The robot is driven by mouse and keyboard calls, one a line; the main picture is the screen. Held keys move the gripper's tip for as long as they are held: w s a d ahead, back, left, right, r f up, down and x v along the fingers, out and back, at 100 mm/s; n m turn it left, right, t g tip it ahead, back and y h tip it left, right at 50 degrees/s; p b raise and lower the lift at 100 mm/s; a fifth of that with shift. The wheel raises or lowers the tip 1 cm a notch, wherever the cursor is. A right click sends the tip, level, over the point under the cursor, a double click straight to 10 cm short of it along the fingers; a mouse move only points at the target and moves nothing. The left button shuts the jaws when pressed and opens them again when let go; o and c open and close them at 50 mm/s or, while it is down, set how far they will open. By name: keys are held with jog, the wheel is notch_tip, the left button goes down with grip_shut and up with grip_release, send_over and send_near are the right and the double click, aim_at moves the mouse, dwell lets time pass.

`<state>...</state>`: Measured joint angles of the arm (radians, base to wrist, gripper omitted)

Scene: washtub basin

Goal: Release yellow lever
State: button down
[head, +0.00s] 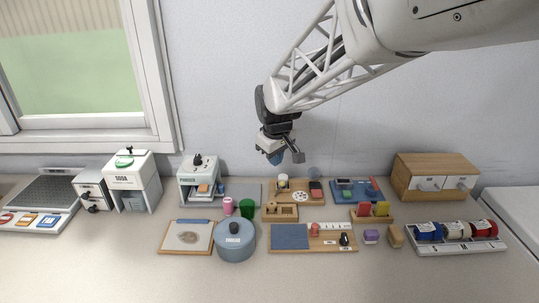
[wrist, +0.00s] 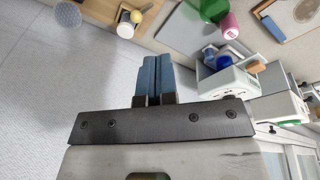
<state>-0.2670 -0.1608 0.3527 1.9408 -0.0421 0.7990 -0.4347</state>
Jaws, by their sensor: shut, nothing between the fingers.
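My gripper (head: 276,157) hangs in the air above the back of the counter, in front of the wall. Its blue fingers (wrist: 154,75) are together and empty in the wrist view. A yellow upright piece (head: 382,208) stands beside a red one (head: 363,209) in a wooden holder (head: 371,218), right of and below my gripper in the head view. It is the clearest yellow part there; I cannot tell whether it is a lever. The gripper is well apart from it. The wrist view does not show this holder.
A pink cup (head: 228,206), green cup (head: 246,206) and blue-grey pot (head: 235,241) stand at centre left. A white machine (head: 198,178) stands behind them. A wooden drawer cabinet (head: 433,172) is at right, with a rack of coloured rolls (head: 457,243) in front. The front counter strip is clear.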

jog(key=shift+s+d+r, duration=0.15)
jog(key=shift+d+r, duration=0.05)
jog(key=shift+r, duration=0.25)
jog(key=shift+s+d+r, duration=0.1)
jog(key=shift+d+r, duration=0.1)
jog(key=shift+r, duration=0.25)
jog(key=s+d+m, duration=0.3)
jog(key=s+d, duration=0.2)
jog(key=s, duration=0.6)
jog(key=s+d+m, duration=0.2)
jog(key=s+d, duration=0.3)
jog(key=s, duration=0.6)
jog(key=s+d+m, duration=0.3)
jog(key=s+d, duration=0.3)
jog(key=s, duration=0.4)
jog(key=shift+s+r+m, duration=0.25)
jog(key=shift+s+m, duration=0.05)
jog(key=shift+s, duration=0.1)
